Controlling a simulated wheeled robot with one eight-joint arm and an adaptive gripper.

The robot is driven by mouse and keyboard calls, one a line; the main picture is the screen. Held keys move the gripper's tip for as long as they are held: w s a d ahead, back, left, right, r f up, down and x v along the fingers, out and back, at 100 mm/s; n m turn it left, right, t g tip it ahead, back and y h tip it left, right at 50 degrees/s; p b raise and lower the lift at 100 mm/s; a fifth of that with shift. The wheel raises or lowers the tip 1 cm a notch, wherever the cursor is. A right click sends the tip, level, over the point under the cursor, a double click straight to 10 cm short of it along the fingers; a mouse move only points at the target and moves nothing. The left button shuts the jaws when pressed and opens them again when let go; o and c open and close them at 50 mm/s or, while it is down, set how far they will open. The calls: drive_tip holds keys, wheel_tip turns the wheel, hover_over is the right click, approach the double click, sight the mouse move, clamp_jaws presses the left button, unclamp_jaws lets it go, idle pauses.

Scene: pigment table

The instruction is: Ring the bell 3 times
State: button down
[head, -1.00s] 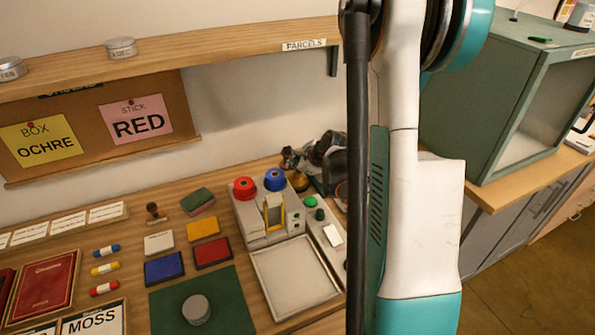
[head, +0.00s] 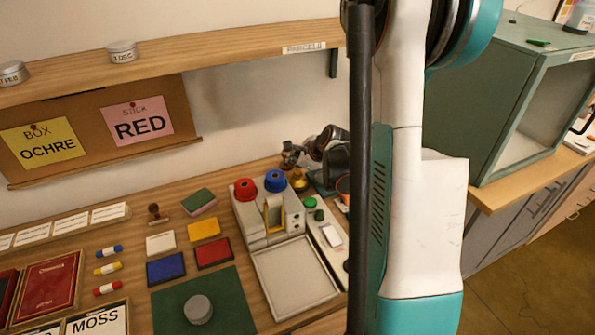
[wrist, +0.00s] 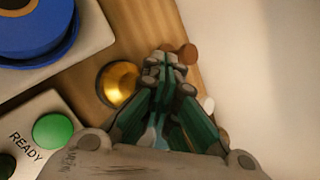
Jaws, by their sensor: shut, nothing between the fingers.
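The bell is a small golden dome (wrist: 119,82) on the wooden table in the wrist view, left of my fingertips. In the head view the bell (head: 299,181) shows just right of the blue round knob, partly hidden. My gripper (wrist: 166,62) is shut and empty, with its fingers pressed together. In the head view my gripper (head: 289,157) appears behind and above the bell, partly hidden by my arm. The fingertips look apart from the bell; their exact height above it is hard to tell.
A grey device with red (head: 245,188) and blue (head: 275,180) knobs stands close left of the bell. A panel with a green button (wrist: 53,131) labelled READY is nearby. The wall is close behind, with a shelf (head: 220,52) above. A green cabinet (head: 480,110) stands right.

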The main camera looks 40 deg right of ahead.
sight(296, 172)
drive_tip(key=shift+r+p, duration=1.5)
drive_tip(key=shift+r, duration=0.95)
wheel_tip(296, 172, up, 4)
drive_tip(key=m, duration=3.6)
drive_tip(key=shift+f+p, duration=0.2)
drive_tip(key=shift+p, duration=0.15)
wheel_tip(296, 172, down, 9)
drive_tip(key=b, duration=0.6)
drive_tip(key=shift+b, duration=0.4)
